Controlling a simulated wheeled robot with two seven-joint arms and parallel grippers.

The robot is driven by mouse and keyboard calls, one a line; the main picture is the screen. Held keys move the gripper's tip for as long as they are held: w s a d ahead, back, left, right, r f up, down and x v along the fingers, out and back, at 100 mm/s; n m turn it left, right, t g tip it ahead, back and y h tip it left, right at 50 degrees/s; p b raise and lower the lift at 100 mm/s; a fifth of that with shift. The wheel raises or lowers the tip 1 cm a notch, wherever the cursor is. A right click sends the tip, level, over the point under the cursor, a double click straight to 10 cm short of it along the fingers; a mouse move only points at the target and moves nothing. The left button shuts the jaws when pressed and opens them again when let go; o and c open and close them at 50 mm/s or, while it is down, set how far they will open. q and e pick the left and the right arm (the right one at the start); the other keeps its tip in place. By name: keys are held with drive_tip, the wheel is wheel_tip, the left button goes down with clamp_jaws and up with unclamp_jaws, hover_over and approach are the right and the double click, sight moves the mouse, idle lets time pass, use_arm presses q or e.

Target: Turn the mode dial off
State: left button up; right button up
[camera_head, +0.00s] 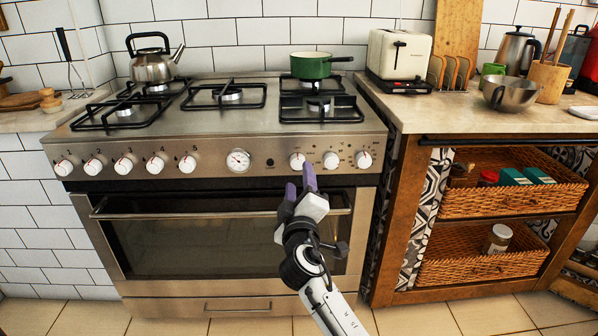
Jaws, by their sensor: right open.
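A steel stove (220,130) stands against the tiled wall, with a row of round white knobs on its front panel. On the right part are a white knob (297,160), another knob (331,160) and a third knob (364,160). Which one is the mode dial I cannot tell from the labels. My right gripper (300,183) is open and empty, its purple fingertips just below the left knob of that right group. Contact with the knob cannot be made out. My left gripper is not in view.
The oven door handle (150,214) runs across the front, behind my right gripper. A kettle (153,61) and a green pot (311,65) stand on the hob. A wooden counter (430,108) with baskets is at the right.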

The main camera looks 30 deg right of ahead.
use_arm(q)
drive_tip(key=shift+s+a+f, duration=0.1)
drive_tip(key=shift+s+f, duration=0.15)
use_arm(e)
drive_tip(key=v, duration=0.5)
drive_tip(key=shift+s+a, duration=0.1)
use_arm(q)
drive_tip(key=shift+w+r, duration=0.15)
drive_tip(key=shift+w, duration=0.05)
